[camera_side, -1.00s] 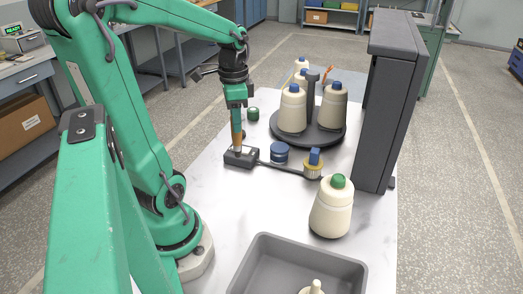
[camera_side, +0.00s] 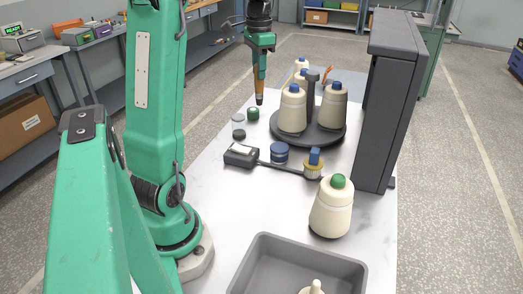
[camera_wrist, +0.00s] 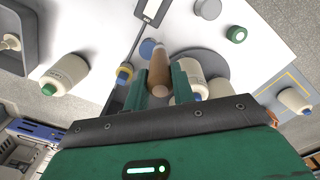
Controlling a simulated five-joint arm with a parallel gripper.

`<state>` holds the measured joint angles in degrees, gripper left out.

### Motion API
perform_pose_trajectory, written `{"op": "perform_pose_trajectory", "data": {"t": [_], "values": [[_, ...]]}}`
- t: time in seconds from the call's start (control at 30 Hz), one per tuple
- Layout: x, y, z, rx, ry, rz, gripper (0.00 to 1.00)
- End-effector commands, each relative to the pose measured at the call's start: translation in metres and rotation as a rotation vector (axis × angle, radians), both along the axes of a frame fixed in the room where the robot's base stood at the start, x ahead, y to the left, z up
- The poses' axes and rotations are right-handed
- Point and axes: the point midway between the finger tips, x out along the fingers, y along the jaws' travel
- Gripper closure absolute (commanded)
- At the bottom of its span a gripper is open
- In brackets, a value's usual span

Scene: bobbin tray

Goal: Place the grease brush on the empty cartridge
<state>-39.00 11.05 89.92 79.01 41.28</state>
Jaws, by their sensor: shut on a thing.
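My gripper (camera_side: 260,76) is shut on the grease brush (camera_side: 260,90), a tan-brown stick with a dark lower tip. It hangs upright in the air at the back of the table. In the wrist view the brush (camera_wrist: 160,72) sits between my two fingers (camera_wrist: 162,88). A small clear cylinder with a dark base, which looks like the empty cartridge (camera_side: 238,128), stands on the table left of and nearer than the brush tip. It appears greyish in the wrist view (camera_wrist: 207,8). The brush and the cylinder are apart.
A green-and-white roll (camera_side: 253,114) lies beside the cylinder. A dark carousel (camera_side: 285,134) holds cream cones. A dark box with a long arm (camera_side: 241,156), a blue tin (camera_side: 280,153), a yellow-blue brush (camera_side: 313,168), a green-topped cone (camera_side: 331,212) and a grey bin (camera_side: 262,250) stand nearer.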

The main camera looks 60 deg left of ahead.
Motion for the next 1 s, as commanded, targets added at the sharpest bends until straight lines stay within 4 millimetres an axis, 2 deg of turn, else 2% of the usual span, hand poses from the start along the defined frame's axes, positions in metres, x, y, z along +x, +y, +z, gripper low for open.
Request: {"op": "perform_pose_trajectory", "data": {"t": [0.2,0.6,0.77,1.0], "values": [[0.015,0.019,0.006,-0.001,0.001,0.030,0.97],[0.020,0.027,0.008,0.000,0.000,0.041,0.97],[0.016,0.037,0.001,-0.001,0.001,0.043,0.97],[0.003,0.069,-0.020,-0.002,0.002,0.045,0.97]]}}
